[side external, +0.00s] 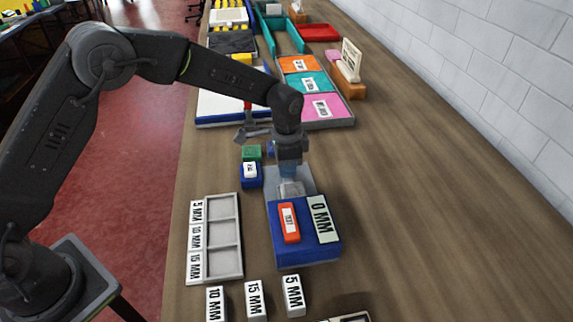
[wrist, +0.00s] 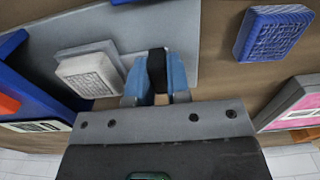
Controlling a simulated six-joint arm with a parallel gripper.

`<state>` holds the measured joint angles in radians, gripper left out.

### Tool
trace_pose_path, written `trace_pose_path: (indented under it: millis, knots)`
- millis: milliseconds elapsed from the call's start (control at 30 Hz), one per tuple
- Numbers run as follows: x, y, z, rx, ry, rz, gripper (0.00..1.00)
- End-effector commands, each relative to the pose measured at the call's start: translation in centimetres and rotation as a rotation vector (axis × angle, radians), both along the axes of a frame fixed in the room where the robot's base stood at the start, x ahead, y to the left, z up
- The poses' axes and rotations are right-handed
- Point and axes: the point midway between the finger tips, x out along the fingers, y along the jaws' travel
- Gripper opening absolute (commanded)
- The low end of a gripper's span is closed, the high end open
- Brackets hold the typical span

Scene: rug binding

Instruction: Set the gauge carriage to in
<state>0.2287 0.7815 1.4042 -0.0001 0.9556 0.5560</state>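The gauge is a blue base (side external: 308,250) with a grey plate (side external: 303,178) behind it, a red-orange labelled piece (side external: 289,222) and a pale green "0 MM" plate (side external: 322,220) on top. A light grey block (side external: 291,189) sits on the grey plate, perhaps the carriage; a pale block with a textured square (wrist: 90,72) shows there in the wrist view. My gripper (side external: 288,172) points down over the plate, close to that block. In the wrist view its blue fingers (wrist: 158,72) flank something dark. Whether they grip it is unclear.
A grey tray (side external: 240,236) with labelled slots lies left of the gauge. Loose "10 MM" (side external: 215,303), "15 MM" (side external: 255,299) and "5 MM" (side external: 293,295) blocks lie in front. Small green (side external: 252,152) and blue (side external: 249,181) blocks stand at left. The table's right side is clear.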

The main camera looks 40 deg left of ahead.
Motion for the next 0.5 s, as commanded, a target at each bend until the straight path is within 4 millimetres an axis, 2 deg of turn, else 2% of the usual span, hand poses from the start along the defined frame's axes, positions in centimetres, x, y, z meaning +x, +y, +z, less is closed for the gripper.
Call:
trace_pose_path:
  millis: [33,167,500]
  knots:
    - [0.01,0.0,0.02,0.0,0.0,0.0,0.12]
    - [0.01,0.0,0.03,0.0,0.0,0.0,0.0]
    - [-0.06,-0.11,0.06,-0.001,-0.001,0.0,0.0]
